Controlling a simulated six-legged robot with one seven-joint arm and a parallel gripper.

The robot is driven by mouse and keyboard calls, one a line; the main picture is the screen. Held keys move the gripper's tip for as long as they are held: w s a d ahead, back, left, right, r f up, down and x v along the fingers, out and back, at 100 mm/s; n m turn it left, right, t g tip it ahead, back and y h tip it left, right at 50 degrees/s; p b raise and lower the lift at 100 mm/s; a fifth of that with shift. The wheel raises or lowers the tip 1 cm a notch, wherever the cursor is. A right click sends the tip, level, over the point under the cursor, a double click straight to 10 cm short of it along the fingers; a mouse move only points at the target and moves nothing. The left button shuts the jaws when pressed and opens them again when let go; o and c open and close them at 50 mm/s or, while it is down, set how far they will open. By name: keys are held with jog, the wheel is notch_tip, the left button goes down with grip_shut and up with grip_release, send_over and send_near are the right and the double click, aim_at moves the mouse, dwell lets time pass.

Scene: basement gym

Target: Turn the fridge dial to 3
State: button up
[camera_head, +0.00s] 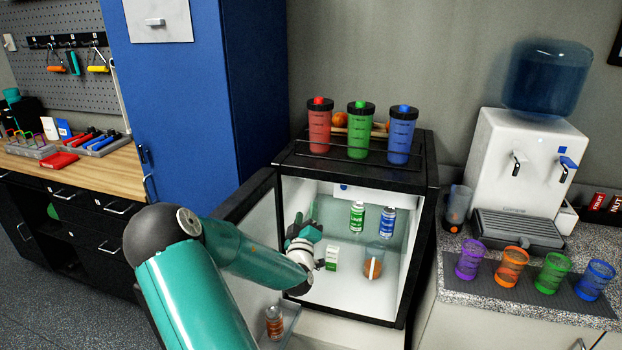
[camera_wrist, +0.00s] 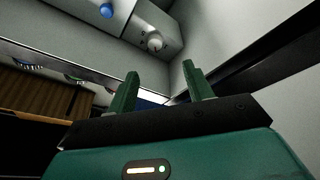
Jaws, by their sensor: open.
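The small fridge (camera_head: 422,215) stands open with its glass door (camera_head: 255,225) swung out to the left. In the wrist view, the pale round dial (camera_wrist: 154,42) sits on a light grey housing (camera_wrist: 118,18). A blue round button (camera_wrist: 106,11) is beside it on the same housing. The dial's numbers and its setting are too small to read. My gripper (camera_head: 304,229) is inside the fridge, left of the cans. In the wrist view, its two green fingers (camera_wrist: 160,73) are apart and empty, short of the dial and not touching it. The dial is not distinguishable in the head view.
Red, green and blue shakers (camera_head: 360,130) stand on top. A jar (camera_head: 274,322) sits on the door shelf. A blue cabinet (camera_head: 205,90) is left.

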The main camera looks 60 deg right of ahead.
jog(key=r+x, duration=0.1)
jog(key=x, duration=1.2)
jog(key=shift+s+d, duration=0.15)
jog(key=shift+d, duration=0.05)
jog(key=c, duration=1)
